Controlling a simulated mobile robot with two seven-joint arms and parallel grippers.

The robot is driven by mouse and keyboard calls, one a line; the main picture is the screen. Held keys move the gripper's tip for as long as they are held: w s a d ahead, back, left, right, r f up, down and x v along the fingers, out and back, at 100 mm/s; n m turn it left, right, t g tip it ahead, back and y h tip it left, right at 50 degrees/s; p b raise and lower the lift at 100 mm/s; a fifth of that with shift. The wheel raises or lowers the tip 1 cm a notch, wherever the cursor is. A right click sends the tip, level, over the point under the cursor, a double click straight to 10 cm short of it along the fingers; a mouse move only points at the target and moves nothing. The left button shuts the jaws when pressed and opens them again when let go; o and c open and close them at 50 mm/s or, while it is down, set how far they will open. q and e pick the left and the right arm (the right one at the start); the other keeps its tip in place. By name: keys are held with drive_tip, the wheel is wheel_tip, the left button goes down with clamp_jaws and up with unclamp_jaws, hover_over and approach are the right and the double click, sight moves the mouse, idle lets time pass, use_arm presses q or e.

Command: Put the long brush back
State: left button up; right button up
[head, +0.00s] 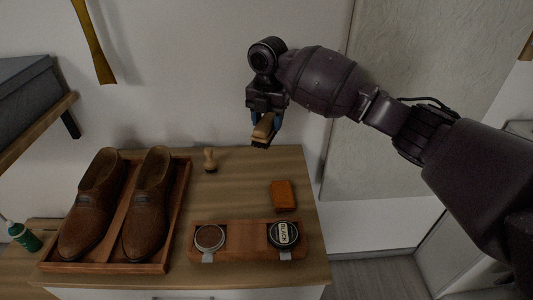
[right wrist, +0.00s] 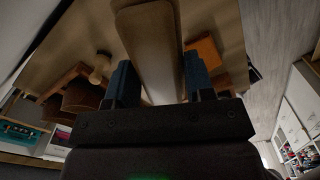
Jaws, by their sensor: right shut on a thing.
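My right gripper (head: 265,119) is shut on the long brush (head: 263,131), which has a tan wooden back and a dark underside. It holds the brush in the air above the back of the cabinet top. In the right wrist view the brush (right wrist: 152,45) fills the space between the two blue fingers (right wrist: 158,85). My left gripper is not in view.
Brown shoes (head: 150,205) stand in a wooden tray (head: 100,267) at the left. A small round-handled brush (head: 210,160) stands near the wall, and an orange-brown block (head: 283,195) lies behind the holder. A green bottle (head: 24,237) is at far left. The cabinet top's middle is clear.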

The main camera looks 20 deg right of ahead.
drive_tip(key=f, duration=0.5)
drive_tip(key=shift+s+f+b, duration=0.2)
drive_tip(key=shift+f+b, duration=0.1)
wheel_tip(320, 180, down, 5)
drive_tip(key=shift+w+f+b, duration=0.1)
drive_tip(key=shift+b, duration=0.45)
drive_tip(key=shift+w+f, duration=0.1)
drive_tip(key=shift+w, duration=0.05)
drive_tip(key=o, duration=0.8)
drive_tip(key=shift+o, duration=0.2)
